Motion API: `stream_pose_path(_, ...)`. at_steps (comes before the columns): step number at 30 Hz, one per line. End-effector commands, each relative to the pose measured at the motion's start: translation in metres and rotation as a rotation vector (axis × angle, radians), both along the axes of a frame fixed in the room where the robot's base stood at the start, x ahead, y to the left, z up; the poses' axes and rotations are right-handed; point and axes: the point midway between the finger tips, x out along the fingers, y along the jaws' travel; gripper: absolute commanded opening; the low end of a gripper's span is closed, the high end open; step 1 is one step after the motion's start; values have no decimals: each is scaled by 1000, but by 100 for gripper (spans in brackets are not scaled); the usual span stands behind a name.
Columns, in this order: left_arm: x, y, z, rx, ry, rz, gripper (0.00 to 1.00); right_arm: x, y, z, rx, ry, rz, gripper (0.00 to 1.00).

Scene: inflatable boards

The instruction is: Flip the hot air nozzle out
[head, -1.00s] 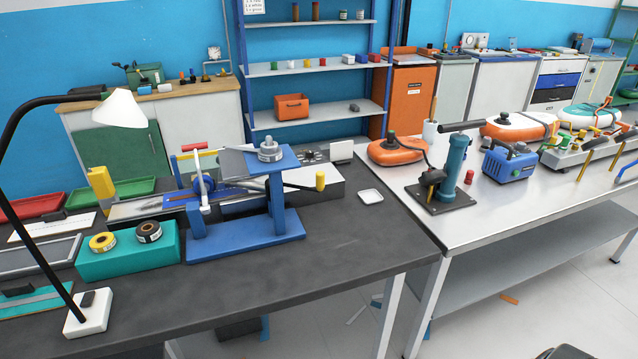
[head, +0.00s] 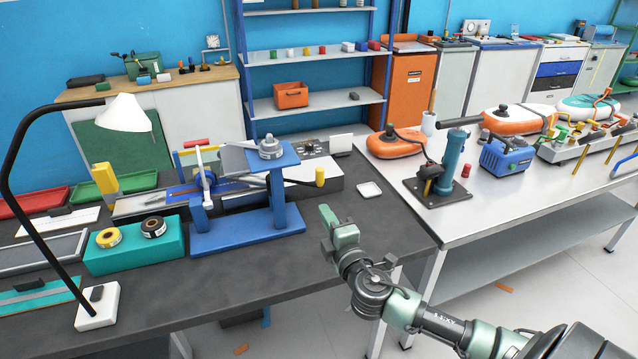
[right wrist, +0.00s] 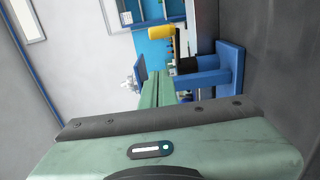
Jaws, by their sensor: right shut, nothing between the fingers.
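A blue bench machine (head: 248,232) stands on the dark bench, with a blue upright, a red-topped white lever (head: 200,150) and a round grey part (head: 270,148) on top. A grey tapered piece (head: 233,158) sits between lever and upright; I cannot tell for certain whether it is the hot air nozzle. My right gripper (head: 328,216) is shut and empty, over the bench's front right, apart from the machine. The right wrist view shows its green fingers (right wrist: 157,88) together, with blue machine parts (right wrist: 228,66) beyond. My left gripper is not in view.
A teal block with tape rolls (head: 135,248) and a desk lamp (head: 125,113) stand left of the machine. A yellow-capped post (head: 320,177) and a small white dish (head: 370,190) are to its right. The dark bench front (head: 260,275) is clear.

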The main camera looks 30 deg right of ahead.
Motion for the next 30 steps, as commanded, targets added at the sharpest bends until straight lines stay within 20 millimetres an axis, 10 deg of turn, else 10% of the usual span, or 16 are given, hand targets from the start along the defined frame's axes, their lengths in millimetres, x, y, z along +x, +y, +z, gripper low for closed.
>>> stream_pose_path(11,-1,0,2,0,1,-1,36,7,-1,0,4,1,-1,0)
stream_pose_path(30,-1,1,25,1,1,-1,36,110,-44,-1,4,4,-3,0)
